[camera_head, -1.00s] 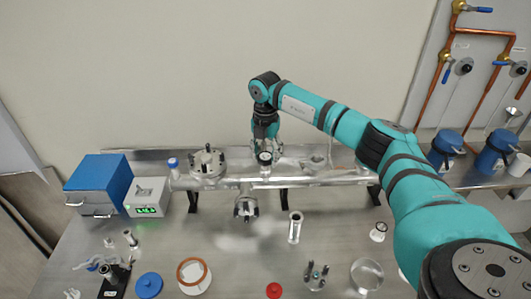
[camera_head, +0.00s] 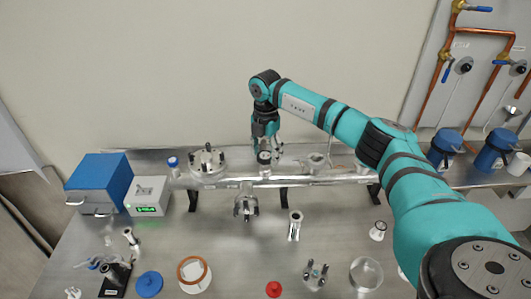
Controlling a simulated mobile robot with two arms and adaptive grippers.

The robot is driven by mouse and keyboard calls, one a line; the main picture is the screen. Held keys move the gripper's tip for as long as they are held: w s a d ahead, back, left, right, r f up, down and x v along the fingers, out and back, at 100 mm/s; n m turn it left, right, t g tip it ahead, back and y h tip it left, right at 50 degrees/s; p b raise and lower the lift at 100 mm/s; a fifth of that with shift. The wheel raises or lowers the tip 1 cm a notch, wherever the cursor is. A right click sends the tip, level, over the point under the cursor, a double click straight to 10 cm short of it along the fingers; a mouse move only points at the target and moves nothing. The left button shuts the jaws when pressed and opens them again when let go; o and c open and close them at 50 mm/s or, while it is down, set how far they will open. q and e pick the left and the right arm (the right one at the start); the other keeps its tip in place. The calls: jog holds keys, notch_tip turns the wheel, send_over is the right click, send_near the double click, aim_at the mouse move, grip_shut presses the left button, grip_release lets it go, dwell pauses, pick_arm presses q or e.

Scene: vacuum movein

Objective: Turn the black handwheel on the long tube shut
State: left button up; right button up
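The long tube (camera_head: 325,177) is a shiny metal pipe lying level across the back of the bench. The black handwheel (camera_head: 264,157) shows as a small round dark part with a pale centre on top of the tube, near its middle. My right gripper (camera_head: 265,146) reaches down from above, right at the handwheel. Its fingers are small and partly overlap the wheel, so I cannot tell whether they grip it. My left gripper is out of view.
A flanged port (camera_head: 207,161) stands on the tube to the left. A blue box (camera_head: 98,181) and a grey meter with a green display (camera_head: 148,196) sit at left. Glass and metal parts, a blue lid (camera_head: 149,284) and a red cap (camera_head: 274,289) lie in front.

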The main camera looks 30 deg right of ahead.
aim_at(266, 155)
jog(key=shift+o, duration=1.1)
jog(key=shift+f, duration=0.1)
notch_tip(266, 155, up, 12)
jog(key=shift+s, duration=0.1)
